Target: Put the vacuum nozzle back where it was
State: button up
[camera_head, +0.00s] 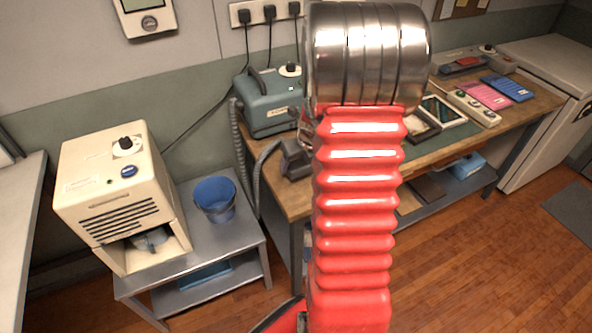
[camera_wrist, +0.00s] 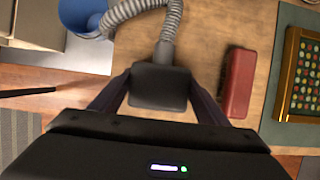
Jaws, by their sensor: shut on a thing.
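The vacuum nozzle (camera_wrist: 158,88) is a dark grey block with a ribbed grey hose (camera_wrist: 167,30) on its far end. My gripper (camera_wrist: 160,80) is shut on it, with one dark finger on each side. In the head view the nozzle (camera_head: 296,160) shows left of my red arm, over the workbench near its front left. The hose runs to the teal vacuum unit (camera_head: 268,103) at the back left of the bench. My arm hides the gripper there. I cannot tell whether the nozzle touches the bench.
A red box (camera_wrist: 238,83) lies right of the nozzle on the wooden bench (camera_wrist: 215,30), with a framed bead board (camera_wrist: 302,75) beyond it. A blue bucket (camera_head: 215,199) and a cream machine (camera_head: 120,190) stand on a low metal table at left. Tablets (camera_head: 445,110) lie right of my arm.

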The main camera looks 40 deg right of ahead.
jog(key=shift+f, duration=1.25)
jog(key=shift+f, duration=0.1)
jog(key=o, duration=1)
jog(key=v, duration=1.2)
